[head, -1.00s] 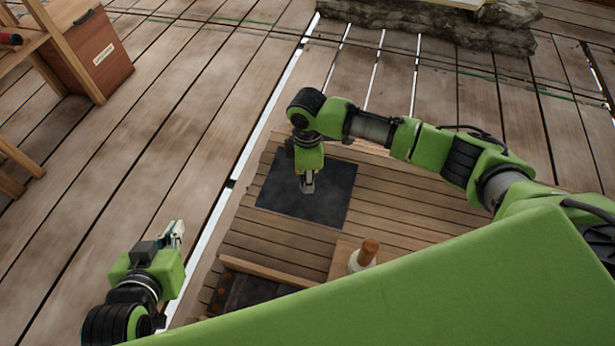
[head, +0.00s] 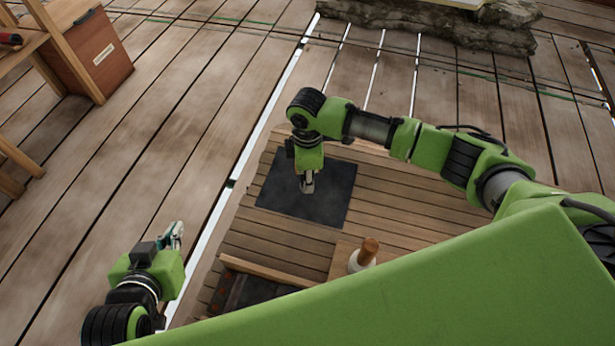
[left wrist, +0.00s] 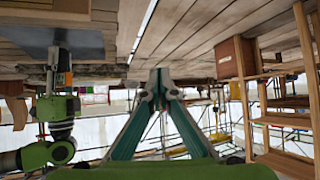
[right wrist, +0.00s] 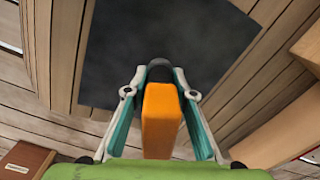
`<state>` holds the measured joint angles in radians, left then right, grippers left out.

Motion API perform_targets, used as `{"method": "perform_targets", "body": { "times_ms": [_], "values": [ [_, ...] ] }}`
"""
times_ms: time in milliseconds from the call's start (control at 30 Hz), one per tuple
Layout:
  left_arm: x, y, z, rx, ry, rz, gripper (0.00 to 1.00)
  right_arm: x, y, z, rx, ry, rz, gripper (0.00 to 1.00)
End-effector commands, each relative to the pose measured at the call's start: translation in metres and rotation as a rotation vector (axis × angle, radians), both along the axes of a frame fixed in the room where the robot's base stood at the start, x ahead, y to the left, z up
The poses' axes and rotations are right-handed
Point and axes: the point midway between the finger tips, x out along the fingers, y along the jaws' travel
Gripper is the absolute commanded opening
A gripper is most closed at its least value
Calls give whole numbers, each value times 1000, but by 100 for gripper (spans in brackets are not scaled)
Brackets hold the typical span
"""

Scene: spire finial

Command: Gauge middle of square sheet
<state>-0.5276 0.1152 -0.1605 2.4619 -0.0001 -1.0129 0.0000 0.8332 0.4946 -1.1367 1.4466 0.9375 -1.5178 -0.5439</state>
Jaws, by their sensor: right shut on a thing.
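The dark square sheet (head: 332,196) lies flat on a raised slatted wooden platform in the head view. My right gripper (head: 307,186) points down over it, near its middle. In the right wrist view this gripper (right wrist: 159,75) is shut on an orange bar-like tool (right wrist: 160,120). A dark rounded end shows at the fingertips, against the sheet (right wrist: 150,35). I cannot tell whether the tool touches the sheet. My left gripper (head: 176,234) is off to the left above the deck, apart from the sheet. In the left wrist view its fingertips (left wrist: 158,82) meet, and it is empty.
A wooden-handled tool with a white base (head: 363,258) stands on a board at the platform's near side. A wooden rail and dark tray (head: 250,290) lie at the front edge. A brown box (head: 98,60) sits by a wooden rack at the left. The left deck is clear.

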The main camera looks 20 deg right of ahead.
Motion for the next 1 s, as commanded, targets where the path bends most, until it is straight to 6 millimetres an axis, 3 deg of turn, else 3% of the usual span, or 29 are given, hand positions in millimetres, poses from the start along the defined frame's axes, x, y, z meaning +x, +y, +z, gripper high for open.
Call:
{"method": "perform_targets", "body": {
  "times_ms": [500,1000],
  "values": [
    [-3,0,-2,4,14,-3,0,-2,-1,-2,-2,5,0,0],
    [-32,11,-23,37,172,12,0,-1,0,8,-1,1,0,0]
  ]
}}
